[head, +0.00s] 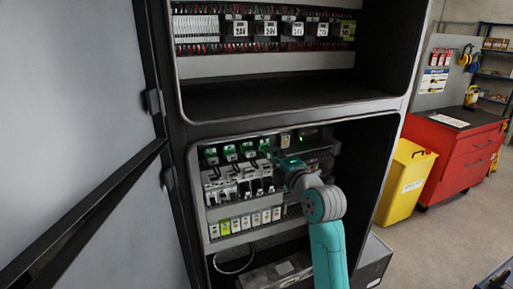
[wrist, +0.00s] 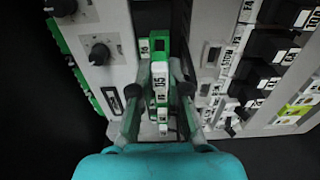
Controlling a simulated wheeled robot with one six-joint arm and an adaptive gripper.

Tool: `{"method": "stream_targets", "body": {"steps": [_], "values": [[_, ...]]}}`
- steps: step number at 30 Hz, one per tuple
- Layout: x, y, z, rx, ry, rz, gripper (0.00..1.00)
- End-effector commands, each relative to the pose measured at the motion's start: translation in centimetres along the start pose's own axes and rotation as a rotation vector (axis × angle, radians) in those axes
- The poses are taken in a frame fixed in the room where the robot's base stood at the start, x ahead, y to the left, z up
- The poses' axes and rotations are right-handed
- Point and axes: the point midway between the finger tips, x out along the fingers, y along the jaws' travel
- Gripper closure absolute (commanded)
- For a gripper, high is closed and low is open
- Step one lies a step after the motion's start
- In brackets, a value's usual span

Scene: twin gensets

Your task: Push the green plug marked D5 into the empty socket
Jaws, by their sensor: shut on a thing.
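My gripper (wrist: 160,90) is shut on a green plug (wrist: 161,72) with a white label on its face. The label is turned sideways and seems to end in a 5. The plug sits between the two grey fingers, in front of a grey module face with a green strip (wrist: 145,47) near the plug's far end. I cannot tell whether the plug touches the socket, and the socket opening is hidden behind the plug. In the head view my gripper (head: 284,164) reaches into the lower cabinet bay, right of a row of green connectors (head: 230,152); the plug is hidden there.
Grey modules with black knobs (wrist: 99,54) stand left of the plug. Labelled black breakers (wrist: 262,75) are at the right. The cabinet door (head: 75,120) stands open at the left. A yellow bin (head: 403,185) and red tool cabinet (head: 455,155) stand at the right.

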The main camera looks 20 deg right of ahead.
Motion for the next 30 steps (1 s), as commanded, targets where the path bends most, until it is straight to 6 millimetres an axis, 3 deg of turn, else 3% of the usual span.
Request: {"method": "stream_targets", "body": {"steps": [30], "values": [[1.1, 0.0, 0.1, 0.0, 0.0, 0.0, 1.0]]}}
